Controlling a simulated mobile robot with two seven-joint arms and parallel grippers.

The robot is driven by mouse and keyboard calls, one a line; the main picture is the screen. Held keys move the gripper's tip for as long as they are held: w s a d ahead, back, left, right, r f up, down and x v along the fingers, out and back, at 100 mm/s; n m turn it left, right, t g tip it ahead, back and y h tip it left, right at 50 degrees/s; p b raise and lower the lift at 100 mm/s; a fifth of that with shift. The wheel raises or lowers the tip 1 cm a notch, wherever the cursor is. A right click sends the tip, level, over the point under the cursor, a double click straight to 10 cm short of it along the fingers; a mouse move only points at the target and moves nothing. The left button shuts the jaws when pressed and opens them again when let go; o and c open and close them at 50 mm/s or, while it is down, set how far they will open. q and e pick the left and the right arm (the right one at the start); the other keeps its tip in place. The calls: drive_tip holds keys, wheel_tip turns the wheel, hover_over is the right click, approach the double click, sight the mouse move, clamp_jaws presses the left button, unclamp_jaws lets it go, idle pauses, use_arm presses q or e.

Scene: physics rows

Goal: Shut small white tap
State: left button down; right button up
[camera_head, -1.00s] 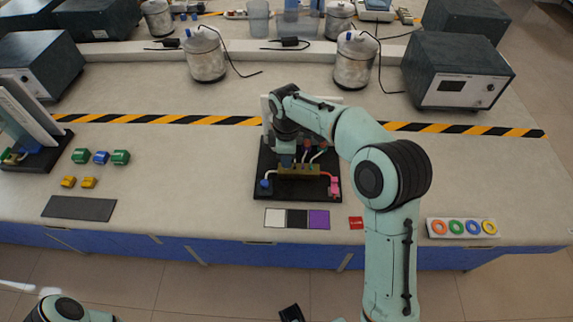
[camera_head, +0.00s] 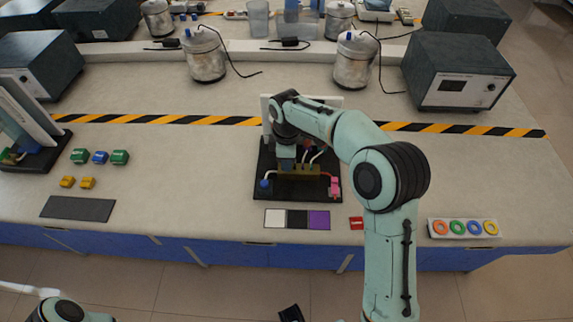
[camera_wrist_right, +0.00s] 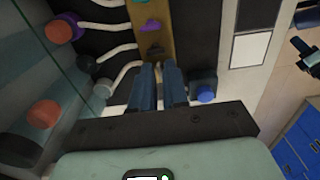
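A dark board (camera_head: 262,190) carries a brass manifold (camera_head: 299,170) with small coloured taps and white hoses. A blue knob (camera_head: 266,183) is at its left end and a pink fitting (camera_head: 335,186) at its right. My right gripper (camera_head: 286,166) points down at the left part of the manifold. In the right wrist view its two fingers (camera_wrist_right: 159,72) are close together with a narrow gap, at the manifold (camera_wrist_right: 151,40); purple and dark taps (camera_wrist_right: 150,25) show beyond them. I see no white tap; my fingers may hide it.
A white, black and purple strip (camera_head: 297,219) and a red tag (camera_head: 356,223) lie in front of the board. A tray of coloured rings (camera_head: 463,228) is at right. Metal canisters (camera_head: 355,60) stand behind.

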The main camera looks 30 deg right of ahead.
drive_tip(key=shift+f, duration=0.3)
drive_tip(key=shift+r+p, duration=0.3)
drive_tip(key=shift+r, duration=0.05)
idle(0.4)
clamp_jaws()
